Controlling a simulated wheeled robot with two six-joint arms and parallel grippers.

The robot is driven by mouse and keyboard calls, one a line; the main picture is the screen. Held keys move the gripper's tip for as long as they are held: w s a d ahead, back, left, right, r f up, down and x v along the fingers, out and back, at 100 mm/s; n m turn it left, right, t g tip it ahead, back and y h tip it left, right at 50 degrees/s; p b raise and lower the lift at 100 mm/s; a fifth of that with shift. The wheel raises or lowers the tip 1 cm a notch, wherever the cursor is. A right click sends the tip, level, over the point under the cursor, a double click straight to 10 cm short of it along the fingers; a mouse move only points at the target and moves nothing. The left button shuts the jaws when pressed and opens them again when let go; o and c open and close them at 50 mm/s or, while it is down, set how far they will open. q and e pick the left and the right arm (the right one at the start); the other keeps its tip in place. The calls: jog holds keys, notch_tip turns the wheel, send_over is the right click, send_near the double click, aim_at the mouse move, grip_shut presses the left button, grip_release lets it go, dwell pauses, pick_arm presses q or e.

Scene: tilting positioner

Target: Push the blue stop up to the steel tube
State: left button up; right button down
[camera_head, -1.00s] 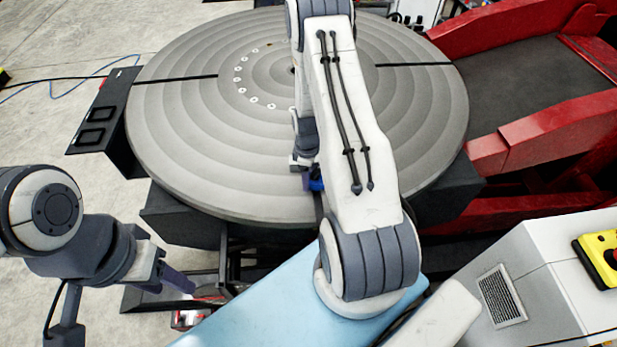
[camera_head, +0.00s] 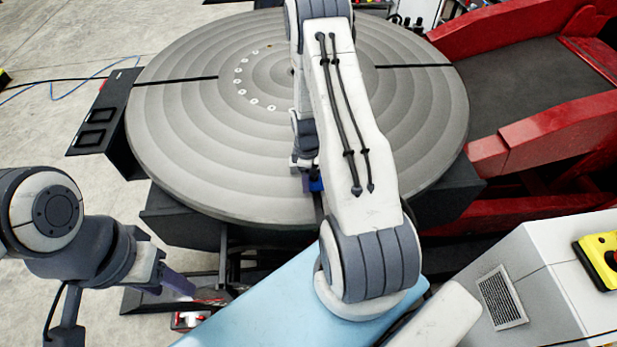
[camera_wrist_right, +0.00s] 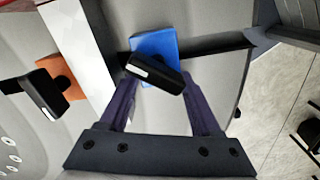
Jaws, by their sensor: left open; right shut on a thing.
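The blue stop (camera_wrist_right: 152,45) is a blue block with a black handle, seated over a dark slot in the round table. My right gripper (camera_wrist_right: 155,82) is shut on the stop's black handle between its two purple fingers. In the head view the blue stop (camera_head: 316,185) shows only as a small patch at the table's near edge, largely hidden by my right arm. The steel tube (camera_wrist_right: 78,52) appears as a pale bar left of the blue stop in the wrist view; a narrow dark gap seems to separate them. My left gripper (camera_head: 178,283) is open and empty, off the table at lower left.
An orange block (camera_wrist_right: 62,75) with a black handle stands on the tube's other side. The round grey table (camera_head: 200,150) has dark slots. A red frame (camera_head: 540,140) stands at right, and a white cabinet (camera_head: 520,270) with a yellow box stands at lower right.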

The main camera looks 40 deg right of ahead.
dwell(0.4)
jog(key=shift+w+d, duration=0.35)
jog(key=shift+w, duration=0.25)
jog(key=shift+s, duration=0.1)
jog(key=shift+s+a, duration=0.1)
jog(key=shift+s, duration=0.05)
dwell(1.7)
jog(key=shift+s+a, duration=0.4)
jog(key=shift+s, duration=0.15)
dwell(4.5)
